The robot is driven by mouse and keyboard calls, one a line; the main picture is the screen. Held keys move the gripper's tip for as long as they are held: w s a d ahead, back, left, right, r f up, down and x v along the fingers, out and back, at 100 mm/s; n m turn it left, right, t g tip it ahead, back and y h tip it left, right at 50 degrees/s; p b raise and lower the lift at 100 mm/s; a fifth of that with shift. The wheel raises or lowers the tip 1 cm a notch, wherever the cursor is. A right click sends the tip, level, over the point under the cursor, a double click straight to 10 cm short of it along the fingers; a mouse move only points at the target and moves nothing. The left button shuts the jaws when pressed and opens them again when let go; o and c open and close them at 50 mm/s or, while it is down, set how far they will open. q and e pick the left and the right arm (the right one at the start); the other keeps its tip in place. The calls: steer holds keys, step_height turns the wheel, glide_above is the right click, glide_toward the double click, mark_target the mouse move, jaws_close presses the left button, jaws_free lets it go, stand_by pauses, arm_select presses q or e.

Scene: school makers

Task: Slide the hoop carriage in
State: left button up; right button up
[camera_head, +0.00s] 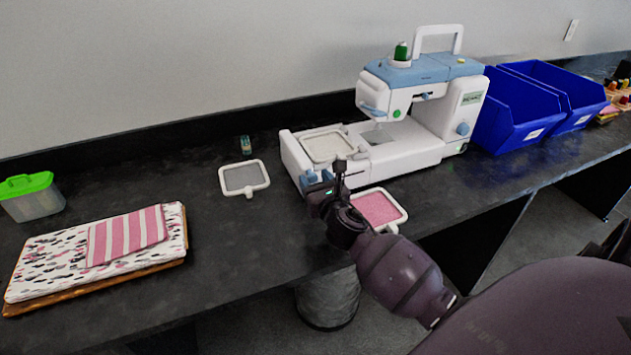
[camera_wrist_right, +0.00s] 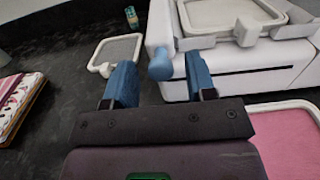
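The embroidery machine (camera_head: 425,110) is white and light blue, with a green thread spool on top. The white hoop carriage (camera_head: 292,154) stands at its left side, and a hoop with cream fabric (camera_head: 326,146) lies over it. In the right wrist view, the carriage (camera_wrist_right: 158,28) has a round blue knob (camera_wrist_right: 160,68) at its near end. My right gripper (camera_head: 320,181) is at the carriage's near end. Its two blue fingers are apart, with the knob ahead between their tips and nothing visibly gripped. Part of the carriage is hidden by my wrist. My left gripper is not in view.
A grey-fabric hoop (camera_head: 244,178) lies left of the machine; a pink-fabric hoop (camera_head: 378,209) lies in front, close to my right wrist. Blue bins (camera_head: 507,128) stand right of the machine. Folded fabric on a board (camera_head: 50,260) and a green-lidded box (camera_head: 31,200) are at left.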

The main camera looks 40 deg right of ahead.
jaws_close()
steer(key=shift+d, duration=0.1)
steer(key=s+d, duration=0.4)
steer(key=d, duration=1.2)
steer(key=shift+o, duration=0.2)
jaws_free()
steer(key=shift+a, duration=0.1)
steer(key=v, duration=1)
steer(key=shift+s, duration=0.4)
